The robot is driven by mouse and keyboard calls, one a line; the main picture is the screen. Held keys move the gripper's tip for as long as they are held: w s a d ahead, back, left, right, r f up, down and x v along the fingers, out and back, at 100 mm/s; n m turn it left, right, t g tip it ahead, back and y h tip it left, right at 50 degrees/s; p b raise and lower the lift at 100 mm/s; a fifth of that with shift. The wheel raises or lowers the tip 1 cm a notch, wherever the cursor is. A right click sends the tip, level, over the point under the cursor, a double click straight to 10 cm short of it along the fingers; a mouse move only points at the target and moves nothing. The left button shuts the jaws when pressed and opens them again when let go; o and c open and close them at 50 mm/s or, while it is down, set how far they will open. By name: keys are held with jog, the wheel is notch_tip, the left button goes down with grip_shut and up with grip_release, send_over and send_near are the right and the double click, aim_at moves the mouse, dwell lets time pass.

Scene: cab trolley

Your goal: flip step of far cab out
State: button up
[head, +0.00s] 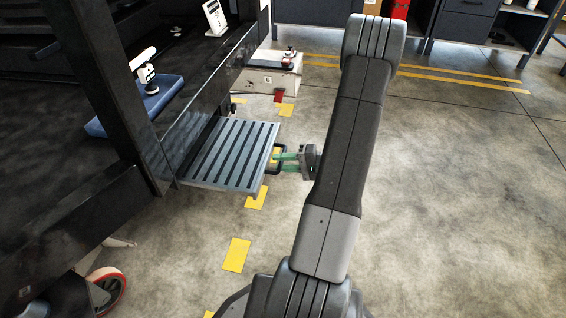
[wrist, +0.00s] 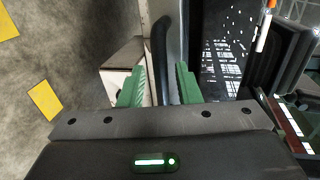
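The step (head: 232,154) is a grey ribbed plate sticking out from the side of the dark cab, lying about level. A black loop handle (head: 276,168) sits on its outer edge; the bar of the handle (wrist: 162,60) also shows in the wrist view. My gripper (head: 277,158) is at this handle, reaching in from the right. In the wrist view its green fingers (wrist: 160,72) stand apart on either side of the bar, with a gap showing on the left side. The gripper looks open around the handle, not clamped on it.
The dark cab (head: 95,205) fills the left, with a blue tray (head: 140,105) on its floor and a red-rimmed wheel (head: 108,290) below. A white box (head: 265,82) stands beyond the step. Open concrete floor with yellow markings (head: 237,255) lies right of the step.

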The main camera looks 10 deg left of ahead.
jog(key=p+v, duration=0.3)
jog(key=v, duration=1)
jog(key=shift+d, duration=0.35)
jog(key=shift+a, duration=0.1)
jog(key=shift+b+x, duration=1.5)
jog(key=shift+x, duration=5.6)
jog(key=shift+r, duration=0.15)
